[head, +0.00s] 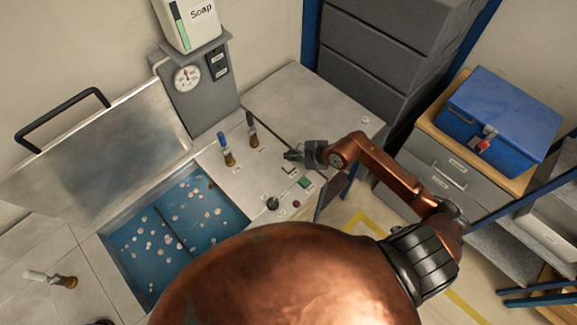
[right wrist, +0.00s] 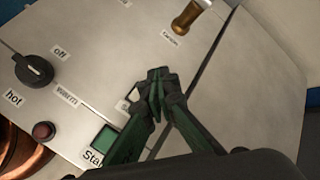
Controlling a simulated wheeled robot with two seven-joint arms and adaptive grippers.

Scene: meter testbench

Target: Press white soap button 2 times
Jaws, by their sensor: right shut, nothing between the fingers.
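The control panel top (head: 260,180) carries small buttons. A small white square, likely the soap button (head: 289,169), lies beside the green button (head: 305,182); in the right wrist view the white square (right wrist: 132,95) is partly hidden by a finger. My right gripper (head: 291,155) is shut and empty, its tips just beyond the white square in the head view. In the right wrist view its fingertips (right wrist: 157,76) meet over the panel; I cannot tell whether they touch it. My left gripper is not in view.
A black knob (head: 272,203) and a red button (head: 296,204) sit nearby. Two upright levers, one blue-tipped (head: 226,150) and one black-tipped (head: 253,130), stand behind. The white soap box (head: 188,24) tops a grey gauge post. A blue-water basin (head: 165,225) lies left, its lid raised.

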